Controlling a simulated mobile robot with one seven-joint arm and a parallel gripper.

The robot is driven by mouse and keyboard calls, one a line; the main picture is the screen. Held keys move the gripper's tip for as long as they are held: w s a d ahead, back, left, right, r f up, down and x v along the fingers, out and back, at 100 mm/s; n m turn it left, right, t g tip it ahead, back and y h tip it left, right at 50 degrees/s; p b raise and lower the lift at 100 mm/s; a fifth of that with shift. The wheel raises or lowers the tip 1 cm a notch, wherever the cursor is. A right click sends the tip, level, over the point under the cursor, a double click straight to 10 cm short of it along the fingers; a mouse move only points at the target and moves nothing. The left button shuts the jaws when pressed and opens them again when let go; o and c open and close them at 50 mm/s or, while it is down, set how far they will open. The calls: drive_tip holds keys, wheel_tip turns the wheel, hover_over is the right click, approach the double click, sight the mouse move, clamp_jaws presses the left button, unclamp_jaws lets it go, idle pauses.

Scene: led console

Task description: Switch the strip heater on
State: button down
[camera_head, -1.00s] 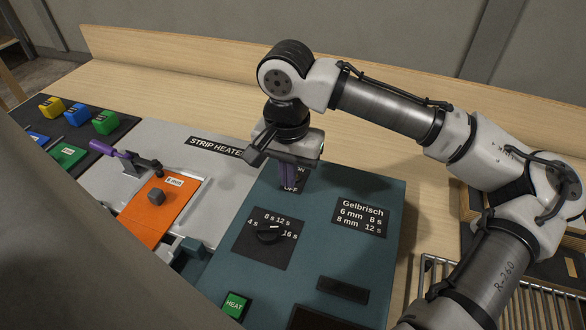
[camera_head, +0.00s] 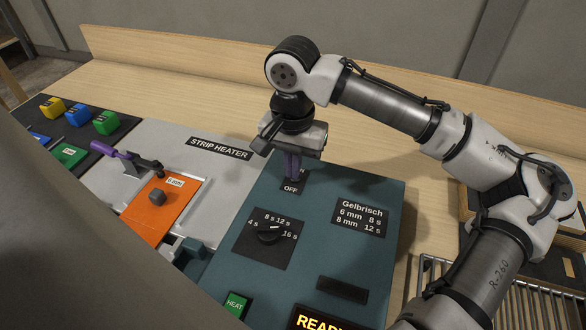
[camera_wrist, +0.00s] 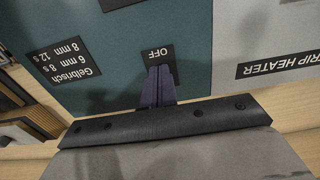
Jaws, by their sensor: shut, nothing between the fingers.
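The strip heater's teal control panel (camera_head: 352,255) lies in the middle of the head view, beside the grey plate labelled STRIP HEATER (camera_head: 219,149). The black switch plate (camera_head: 291,187) sits near the panel's far edge; OFF is readable and the ON end is mostly covered by my fingers. My gripper (camera_head: 292,179) is shut and empty, its purple fingertips pointing down at this plate. The wrist view also shows the fingertips over the switch plate (camera_wrist: 158,54); the switch lever itself is hidden. The display (camera_head: 321,319) at the panel's front is lit with orange letters, reading "READY" as far as visible.
A black dial (camera_head: 268,237) and green HEAT button (camera_head: 235,304) are on the panel. An orange sheet (camera_head: 163,204) with a grey block and a purple-handled clamp (camera_head: 111,149) are at left. Yellow, blue and green blocks stand further left. A wire rack is at lower right.

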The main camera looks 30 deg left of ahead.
wheel_tip(320, 180, up, 7)
drive_tip(key=p, duration=0.7)
drive_tip(key=shift+s, duration=0.45)
drive_tip(key=shift+d, duration=0.1)
